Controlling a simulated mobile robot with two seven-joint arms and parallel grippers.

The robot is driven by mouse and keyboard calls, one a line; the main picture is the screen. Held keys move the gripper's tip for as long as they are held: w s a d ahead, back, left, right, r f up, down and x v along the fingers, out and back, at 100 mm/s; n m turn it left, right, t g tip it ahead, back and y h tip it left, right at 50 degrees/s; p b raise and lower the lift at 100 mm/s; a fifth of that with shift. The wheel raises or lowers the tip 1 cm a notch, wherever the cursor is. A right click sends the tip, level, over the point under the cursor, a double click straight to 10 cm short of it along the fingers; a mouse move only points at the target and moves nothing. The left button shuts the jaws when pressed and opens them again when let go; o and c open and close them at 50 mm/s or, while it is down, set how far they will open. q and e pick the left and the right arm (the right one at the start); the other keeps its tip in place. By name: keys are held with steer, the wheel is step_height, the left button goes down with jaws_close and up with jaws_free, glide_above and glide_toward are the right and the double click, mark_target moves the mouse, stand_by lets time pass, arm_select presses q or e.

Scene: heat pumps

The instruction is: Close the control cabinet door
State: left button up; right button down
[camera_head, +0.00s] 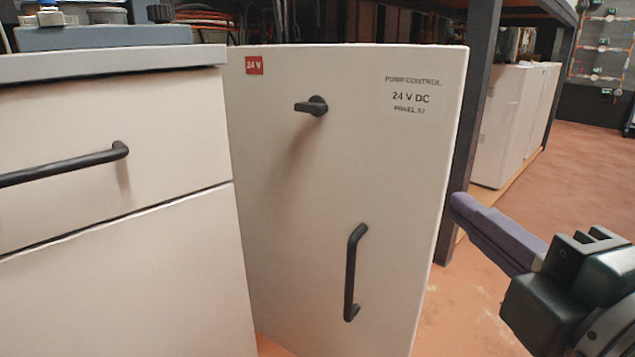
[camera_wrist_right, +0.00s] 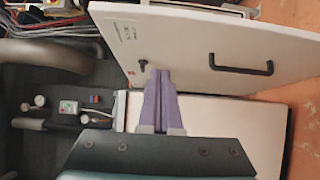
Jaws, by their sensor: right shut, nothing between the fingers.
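The control cabinet door (camera_head: 345,150) is a pale panel standing upright in the middle of the head view, with a red 24 V label and "PUMP CONTROL" lettering. It carries a black turning knob (camera_head: 312,106) near the top and a black vertical bar handle (camera_head: 354,272) lower down. The door's outer face (camera_wrist_right: 205,45) also shows in the right wrist view, standing at an angle. The cabinet's inside is hidden. My right gripper (camera_head: 458,203), with purple fingers, is to the right of the door's right edge, shut and empty. My left gripper is not in view.
A pale drawer unit (camera_head: 110,180) with a black bar handle stands directly left of the door, with instruments (camera_head: 105,28) on its top. A dark post (camera_head: 470,110) rises behind the door's right edge. Orange floor (camera_head: 585,165) is open at the right.

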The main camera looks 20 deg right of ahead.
steer(key=p, duration=0.2)
glide_toward(415, 152)
steer(key=w+a, duration=0.2)
steer(key=w, duration=0.1)
steer(key=shift+w+d, duration=1.15)
steer(key=shift+d, duration=0.05)
steer(key=shift+w+d, duration=0.25)
steer(key=shift+d, duration=0.1)
